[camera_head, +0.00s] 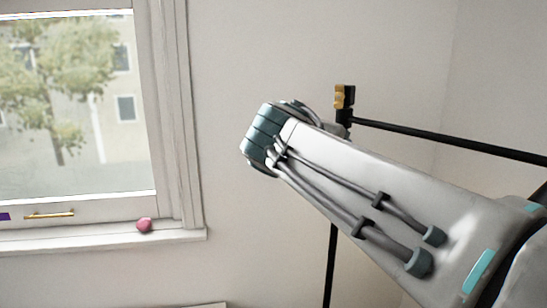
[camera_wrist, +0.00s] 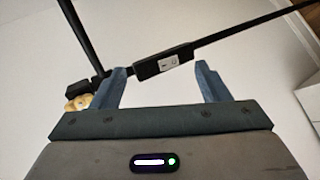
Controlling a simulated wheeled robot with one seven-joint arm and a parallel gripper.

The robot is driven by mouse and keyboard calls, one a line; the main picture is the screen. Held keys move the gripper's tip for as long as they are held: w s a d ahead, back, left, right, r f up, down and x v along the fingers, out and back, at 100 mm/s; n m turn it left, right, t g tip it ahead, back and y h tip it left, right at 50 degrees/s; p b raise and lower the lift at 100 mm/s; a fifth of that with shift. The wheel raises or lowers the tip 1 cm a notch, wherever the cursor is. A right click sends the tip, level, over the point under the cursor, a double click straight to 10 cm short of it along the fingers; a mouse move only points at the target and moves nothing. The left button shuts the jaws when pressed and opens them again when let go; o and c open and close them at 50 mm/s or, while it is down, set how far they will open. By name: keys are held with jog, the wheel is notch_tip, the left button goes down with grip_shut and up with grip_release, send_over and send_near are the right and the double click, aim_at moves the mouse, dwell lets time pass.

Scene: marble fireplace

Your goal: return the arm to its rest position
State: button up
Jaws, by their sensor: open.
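My gripper (camera_wrist: 160,75) shows in the wrist view with its two blue-grey fingers apart and nothing between them. A black bar with a small white label (camera_wrist: 168,63) crosses behind the fingertips; I cannot tell how far off it is. In the head view my arm reaches up and left from the lower right corner, in front of the wall. Its bent joint is near the middle of the picture. My gripper is hidden in that view.
A black stand (camera_head: 331,255) with a brass-coloured top and a long side bar (camera_head: 450,139) rises behind my arm. A round pink-red object (camera_head: 144,225) rests on the white window sill (camera_head: 100,240) at the left. Bare wall lies between window and arm.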

jog(key=s+d+f+m+g+y+p, duration=0.3)
jog(key=s+f+m+g+y+p, duration=0.4)
jog(key=s+f, duration=0.9)
jog(key=m+p, duration=0.2)
jog(key=p, duration=0.2)
jog(key=shift+s+f+m+g+y, duration=0.2)
jog(key=shift+s+m+g+y, duration=0.1)
jog(key=shift+s, duration=0.05)
jog(key=shift+d, duration=0.1)
